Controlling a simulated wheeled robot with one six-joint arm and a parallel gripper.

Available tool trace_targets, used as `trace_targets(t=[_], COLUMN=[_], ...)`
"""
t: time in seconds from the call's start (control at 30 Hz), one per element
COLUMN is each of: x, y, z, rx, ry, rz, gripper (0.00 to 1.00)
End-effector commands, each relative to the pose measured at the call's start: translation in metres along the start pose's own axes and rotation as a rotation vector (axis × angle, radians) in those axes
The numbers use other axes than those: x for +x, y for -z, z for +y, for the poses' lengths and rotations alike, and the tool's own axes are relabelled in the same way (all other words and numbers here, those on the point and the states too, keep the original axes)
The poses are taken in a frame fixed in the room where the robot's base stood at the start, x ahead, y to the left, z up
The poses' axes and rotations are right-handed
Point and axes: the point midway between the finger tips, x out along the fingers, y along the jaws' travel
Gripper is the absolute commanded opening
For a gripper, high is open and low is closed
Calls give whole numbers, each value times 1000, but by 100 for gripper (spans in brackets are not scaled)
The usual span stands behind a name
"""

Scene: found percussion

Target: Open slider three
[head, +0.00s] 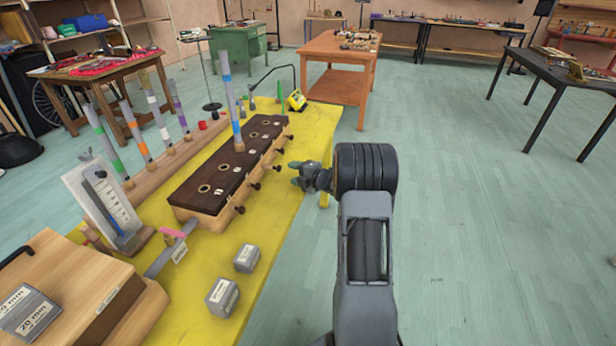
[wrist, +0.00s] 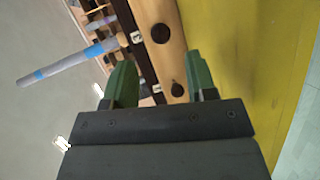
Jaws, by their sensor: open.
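A long wooden box (head: 203,219) with a dark top and several holes stands on the yellow table. Dark round slider knobs stick out along its right side; one is the knob (head: 277,168) nearest my gripper in the head view. I cannot read which one is number three. A grey tube with blue bands (head: 234,110) stands upright in one hole. Another knob (wrist: 161,33) lies beyond.
Several banded tubes (head: 138,132) stand in a wooden rail left of the box. Grey weights (head: 222,298) lie on the yellow table (head: 195,325) at the near end. A yellow device (head: 297,101) sits at the far end. Open floor lies to the right.

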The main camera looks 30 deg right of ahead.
Motion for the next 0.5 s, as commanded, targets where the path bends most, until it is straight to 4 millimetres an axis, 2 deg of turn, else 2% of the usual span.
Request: trace_targets(t=[0.03,0.2,0.5], x=[-11,-37,-58], y=[-1,-1,0], z=[1,0,0], rx=[1,1,1], ry=[-1,0,0], rz=[-4,-3,-1], gripper=[52,52,52])
